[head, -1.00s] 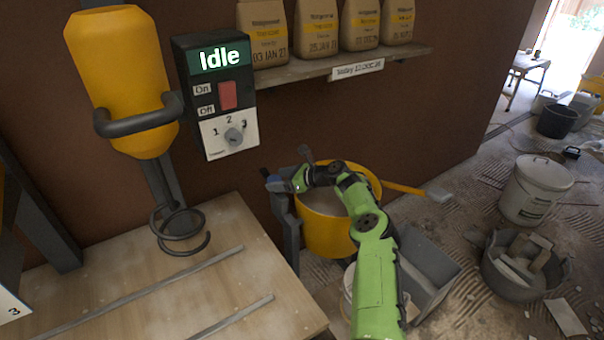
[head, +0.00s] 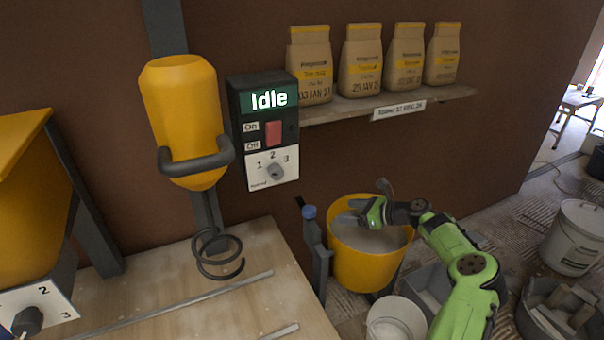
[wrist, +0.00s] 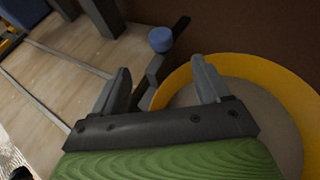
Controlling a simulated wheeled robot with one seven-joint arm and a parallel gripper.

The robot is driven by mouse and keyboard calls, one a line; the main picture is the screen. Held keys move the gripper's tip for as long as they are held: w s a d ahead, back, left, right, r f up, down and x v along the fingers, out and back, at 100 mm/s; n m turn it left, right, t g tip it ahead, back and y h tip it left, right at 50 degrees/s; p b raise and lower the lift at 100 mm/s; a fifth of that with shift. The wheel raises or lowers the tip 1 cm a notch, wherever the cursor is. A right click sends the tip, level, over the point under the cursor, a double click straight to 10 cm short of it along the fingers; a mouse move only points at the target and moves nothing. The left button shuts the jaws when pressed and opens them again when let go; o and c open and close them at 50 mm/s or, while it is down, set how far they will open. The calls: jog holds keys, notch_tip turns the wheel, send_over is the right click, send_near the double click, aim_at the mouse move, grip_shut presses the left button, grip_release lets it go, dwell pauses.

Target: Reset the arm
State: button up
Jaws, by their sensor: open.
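My green arm reaches in from the lower right in the head view. My gripper (head: 350,211) is at its end, over the left part of the yellow bucket (head: 362,270). In the wrist view my gripper (wrist: 162,78) has its two grey fingers apart with nothing between them. The bucket's yellow rim (wrist: 275,88) shows behind and right of the fingers. A blue knob (wrist: 160,39) on a dark stand is just beyond the gap between the fingers; this knob also shows in the head view (head: 309,212), left of the bucket.
Bags stand on a shelf (head: 350,108). A wooden bench (head: 190,290) is at lower left. A white bucket (head: 395,318) and grey tubs crowd the floor near my arm.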

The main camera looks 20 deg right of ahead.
jog(key=s+a+r+n+g+h+p, duration=0.1)
jog(key=s+a+r+n+g+p, duration=0.15)
jog(key=a+r+n, duration=0.4)
jog(key=s+a+r+n+g+h+p, duration=0.1)
jog(key=s+a+r+n+g, duration=0.2)
jog(key=a, duration=0.6)
jog(key=s+a+r+n+g+h+p, duration=0.1)
jog(key=a+r+n+g+p, duration=0.15)
jog(key=a+r+n, duration=0.45)
jog(key=s+a+r+n+h+p, duration=0.25)
jog(key=s+r+n, duration=0.2)
jog(key=s, duration=0.35)
jog(key=s+a+r+n+h+p, duration=0.1)
jog(key=s+a+r+n+h, duration=0.2)
jog(key=s+r, duration=0.45)
jog(key=s+n+t+y+p, duration=0.1)
jog(key=s+n, duration=0.4)
jog(key=s, duration=0.9)
jog(key=shift+s+a+r+t+p, duration=0.15)
jog(key=shift+a+t+p, duration=0.2)
jog(key=shift+t+p, duration=0.25)
